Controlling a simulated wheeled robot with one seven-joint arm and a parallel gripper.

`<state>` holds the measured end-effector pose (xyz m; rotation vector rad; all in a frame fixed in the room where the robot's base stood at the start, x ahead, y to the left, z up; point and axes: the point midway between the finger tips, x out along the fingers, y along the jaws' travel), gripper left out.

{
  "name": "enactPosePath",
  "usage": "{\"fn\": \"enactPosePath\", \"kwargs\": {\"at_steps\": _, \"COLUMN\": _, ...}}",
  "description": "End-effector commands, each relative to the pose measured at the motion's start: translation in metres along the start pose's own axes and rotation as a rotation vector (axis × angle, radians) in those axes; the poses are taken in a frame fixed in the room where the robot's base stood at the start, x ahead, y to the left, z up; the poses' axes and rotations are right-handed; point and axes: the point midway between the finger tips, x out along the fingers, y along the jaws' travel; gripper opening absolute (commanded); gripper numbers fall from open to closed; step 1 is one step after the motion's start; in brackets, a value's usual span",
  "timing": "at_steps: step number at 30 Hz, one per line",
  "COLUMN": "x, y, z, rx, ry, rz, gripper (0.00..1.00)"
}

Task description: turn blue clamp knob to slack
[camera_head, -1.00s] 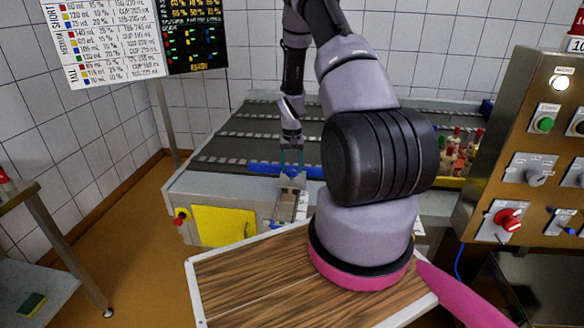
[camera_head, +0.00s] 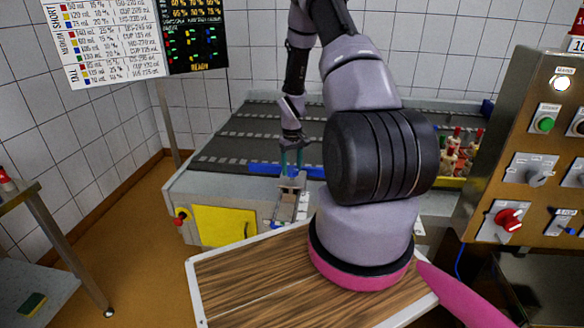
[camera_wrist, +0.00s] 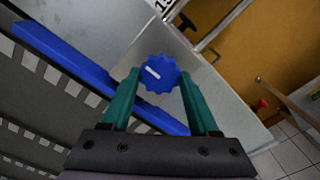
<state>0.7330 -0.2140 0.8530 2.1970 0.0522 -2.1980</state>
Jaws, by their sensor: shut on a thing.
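The blue clamp knob (camera_wrist: 160,73) has a scalloped rim and a white pointer mark on its face. In the wrist view it sits between the tips of my gripper's green fingers (camera_wrist: 158,82), which are shut on it. In the head view my gripper (camera_head: 292,165) reaches down at the conveyor's near edge; the knob is hardly visible there, hidden by the fingers. A blue bar (camera_wrist: 75,62), also in the head view (camera_head: 262,169), runs along the belt edge beside the knob.
The dark conveyor (camera_head: 240,135) lies behind. A grey bracket (camera_head: 286,206) stands just in front of my gripper. A control panel (camera_head: 530,150) is at the right, a yellow plate (camera_head: 222,226) at the front left. Bottles with red tops (camera_head: 455,150) stand at the back right.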

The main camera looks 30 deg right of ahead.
Motion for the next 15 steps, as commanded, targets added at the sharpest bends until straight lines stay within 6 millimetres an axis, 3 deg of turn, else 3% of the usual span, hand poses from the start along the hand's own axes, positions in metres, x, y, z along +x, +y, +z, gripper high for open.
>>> {"fn": "enactPosePath", "kwargs": {"at_steps": 9, "x": -0.0007, "y": 0.0006, "z": -0.0012, "rx": -0.004, "ry": 0.003, "rz": 0.001, "gripper": 0.05}}
{"fn": "enactPosePath", "kwargs": {"at_steps": 10, "x": -0.0007, "y": 0.0006, "z": -0.0012, "rx": -0.004, "ry": 0.003, "rz": 0.001, "gripper": 0.65}}
{"fn": "enactPosePath", "kwargs": {"at_steps": 12, "x": -0.0007, "y": 0.0006, "z": -0.0011, "rx": -0.004, "ry": 0.003, "rz": 0.001, "gripper": 0.91}}
{"fn": "enactPosePath", "kwargs": {"at_steps": 15, "x": -0.0005, "y": 0.0004, "z": -0.0008, "rx": -0.003, "ry": 0.002, "rz": 0.001, "gripper": 0.91}}
